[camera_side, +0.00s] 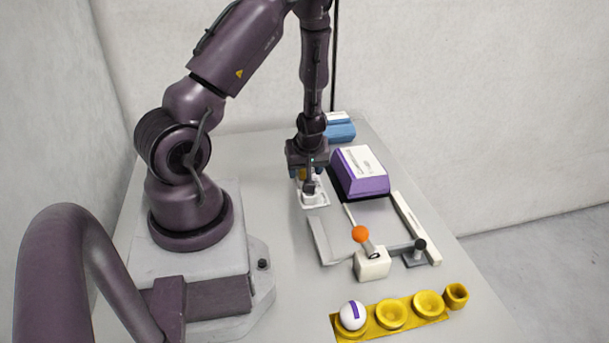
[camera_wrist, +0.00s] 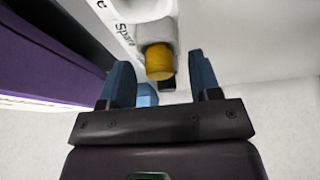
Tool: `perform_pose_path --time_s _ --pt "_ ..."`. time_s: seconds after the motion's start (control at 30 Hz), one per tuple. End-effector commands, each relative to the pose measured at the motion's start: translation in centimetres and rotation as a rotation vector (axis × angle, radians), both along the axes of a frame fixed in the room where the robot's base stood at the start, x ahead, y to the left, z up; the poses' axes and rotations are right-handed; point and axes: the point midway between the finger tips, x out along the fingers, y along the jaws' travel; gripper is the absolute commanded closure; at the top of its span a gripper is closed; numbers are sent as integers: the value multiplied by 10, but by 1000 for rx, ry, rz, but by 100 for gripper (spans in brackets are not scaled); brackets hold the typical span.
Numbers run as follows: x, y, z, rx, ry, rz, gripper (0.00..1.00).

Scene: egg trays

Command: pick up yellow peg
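The yellow peg (camera_wrist: 160,63) shows its rounded yellow end in the wrist view, set in a white holder (camera_wrist: 108,12) marked "Spare". In the side view the holder (camera_side: 318,203) lies on the table under my gripper, and a little yellow (camera_side: 302,175) shows between the fingers. My gripper (camera_side: 308,173) points down over the holder. In the wrist view its two blue fingers (camera_wrist: 159,68) are apart, one on each side of the peg, with visible gaps. Whether the fingertips are level with the peg is hard to tell.
A purple box (camera_side: 372,186) stands close right of my gripper, with a blue box (camera_side: 339,131) behind.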

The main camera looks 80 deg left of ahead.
Motion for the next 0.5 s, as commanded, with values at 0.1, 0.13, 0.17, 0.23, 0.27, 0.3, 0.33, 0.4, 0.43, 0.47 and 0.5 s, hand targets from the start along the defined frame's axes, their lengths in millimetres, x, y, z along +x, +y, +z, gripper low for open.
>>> perform_pose_path --time_s 0.1,0.13,0.17,0.23,0.27,0.3,0.33,0.4,0.43,0.47,0.5 --pt "0 0 0 0 0 0 70" --pt "0 0 0 0 0 0 77" --pt "0 0 0 0 0 0 84" --pt "0 0 0 0 0 0 95" --pt "0 0 0 0 0 0 95" --pt "0 0 0 0 0 0 95" --pt "0 0 0 0 0 0 95" --pt "0 0 0 0 0 0 95" --pt "0 0 0 0 0 0 95" --pt "0 0 0 0 0 0 95" --pt "0 0 0 0 0 0 95"
